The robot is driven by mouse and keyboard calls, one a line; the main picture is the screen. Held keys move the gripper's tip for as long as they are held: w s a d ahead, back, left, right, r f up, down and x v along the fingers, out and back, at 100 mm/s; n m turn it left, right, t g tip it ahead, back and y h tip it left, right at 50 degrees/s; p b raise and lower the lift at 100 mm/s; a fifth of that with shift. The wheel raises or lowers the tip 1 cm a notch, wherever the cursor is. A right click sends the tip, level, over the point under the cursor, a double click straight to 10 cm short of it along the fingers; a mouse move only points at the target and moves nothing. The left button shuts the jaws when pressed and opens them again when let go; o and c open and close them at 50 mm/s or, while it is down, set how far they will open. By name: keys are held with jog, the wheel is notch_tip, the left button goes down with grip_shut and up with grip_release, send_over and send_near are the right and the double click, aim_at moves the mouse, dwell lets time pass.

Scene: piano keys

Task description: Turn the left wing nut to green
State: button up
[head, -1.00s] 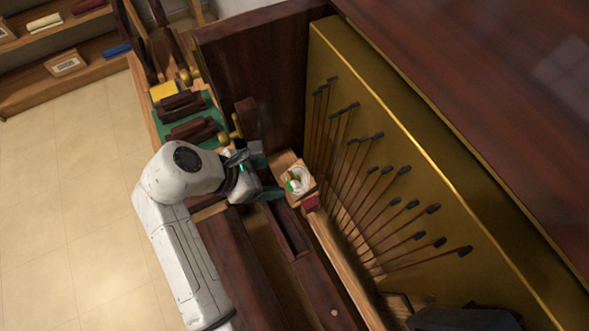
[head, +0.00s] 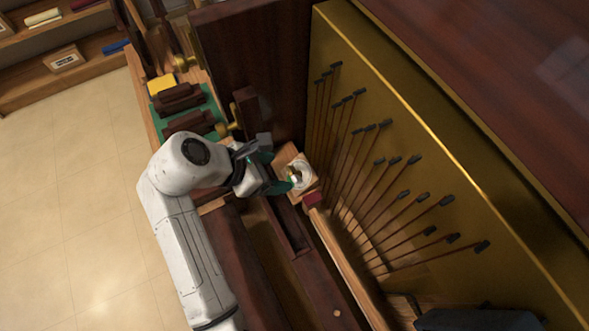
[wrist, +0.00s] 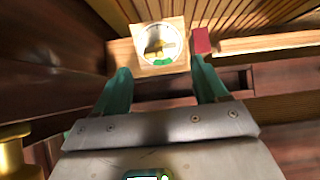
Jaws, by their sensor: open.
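The wing nut (wrist: 160,46) is brass-coloured and sits on a round white dial (wrist: 147,36) with a green mark (wrist: 163,62) on its near edge. The dial is on a small square wooden block (wrist: 180,65). In the wrist view the nut's wings lie roughly sideways, not toward the green mark. My gripper (wrist: 162,74) is open and empty, its teal fingers on either side of the block's near edge, short of the nut. In the head view, my gripper (head: 282,171) is just left of the dial (head: 304,177), and a finger partly overlaps its edge.
A red block (wrist: 201,41) stands close right of the dial, near my right finger. A dark wooden panel (head: 250,70) rises behind. Thin rods with dark heads (head: 370,160) fan out at right. A brass knob (wrist: 14,150) is at the wrist view's lower left.

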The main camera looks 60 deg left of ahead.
aim_at(290, 174)
jog(key=shift+w+f, duration=0.35)
jog(key=shift+f, duration=0.05)
jog(key=shift+w+f, duration=0.2)
jog(key=shift+f, duration=0.05)
jog(key=shift+w+d+f, duration=0.1)
jog(key=shift+w+f, duration=0.1)
jog(key=shift+f, duration=0.05)
jog(key=shift+w+f, duration=0.25)
jog(key=shift+w+f+b, duration=0.3)
jog(key=shift+w+f, duration=0.1)
jog(key=shift+f, duration=0.15)
jog(key=shift+w+f, duration=0.25)
jog(key=shift+w+d+f, duration=0.1)
jog(key=shift+w+f, duration=0.3)
jog(key=shift+f, duration=0.1)
jog(key=shift+w+f, duration=0.2)
jog(key=shift+s+r+p, duration=0.4)
jog(key=shift+r+p, duration=0.1)
jog(key=shift+p, duration=0.2)
dwell(0.6)
